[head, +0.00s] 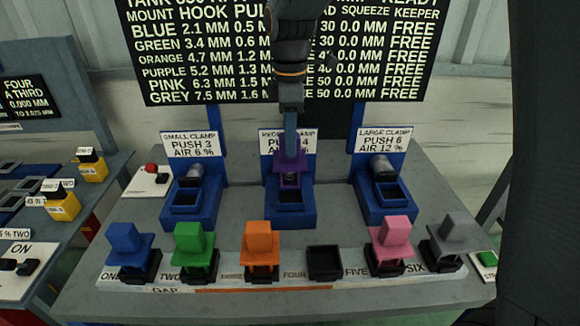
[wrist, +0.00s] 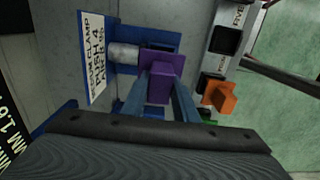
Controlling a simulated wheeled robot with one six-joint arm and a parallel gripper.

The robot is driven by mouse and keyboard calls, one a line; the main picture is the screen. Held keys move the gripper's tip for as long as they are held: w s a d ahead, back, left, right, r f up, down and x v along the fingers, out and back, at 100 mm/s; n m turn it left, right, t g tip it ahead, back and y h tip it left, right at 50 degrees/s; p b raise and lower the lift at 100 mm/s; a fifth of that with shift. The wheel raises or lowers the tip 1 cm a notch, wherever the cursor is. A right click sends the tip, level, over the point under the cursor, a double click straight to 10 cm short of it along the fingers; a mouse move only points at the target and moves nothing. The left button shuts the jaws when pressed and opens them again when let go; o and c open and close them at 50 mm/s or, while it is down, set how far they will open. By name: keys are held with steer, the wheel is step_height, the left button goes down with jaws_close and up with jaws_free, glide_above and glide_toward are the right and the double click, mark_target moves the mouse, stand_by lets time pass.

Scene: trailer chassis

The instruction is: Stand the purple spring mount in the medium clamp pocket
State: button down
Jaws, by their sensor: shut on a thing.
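The purple spring mount (head: 289,172) is upright at the medium clamp, over its blue pocket (head: 290,211). My gripper (head: 291,150) comes down from above and is shut on the mount's upper block. In the wrist view the purple mount (wrist: 160,78) sits between my two blue-grey fingers (wrist: 160,92), beside the clamp's grey cylinder (wrist: 124,54). The mount's lower part overlaps the pocket area. I cannot tell whether its base touches the pocket floor. The medium clamp's sign (head: 300,142) is partly hidden behind my gripper and the mount.
Small clamp (head: 186,197) and large clamp (head: 384,190) stand on either side, their pockets empty. Along the front rack are blue (head: 126,240), green (head: 194,243), orange (head: 261,243), pink (head: 391,239) and grey mounts (head: 453,232). The fourth rack seat (head: 324,263) is empty.

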mark_target(290, 162)
steer(key=shift+f+p, duration=0.75)
steer(key=shift+f, duration=2.4)
steer(key=c, duration=1.4)
jaws_free()
step_height(290, 162, up, 12)
steer(key=b, duration=0.3)
steer(key=shift+f, duration=0.2)
steer(key=shift+r+b, duration=0.3)
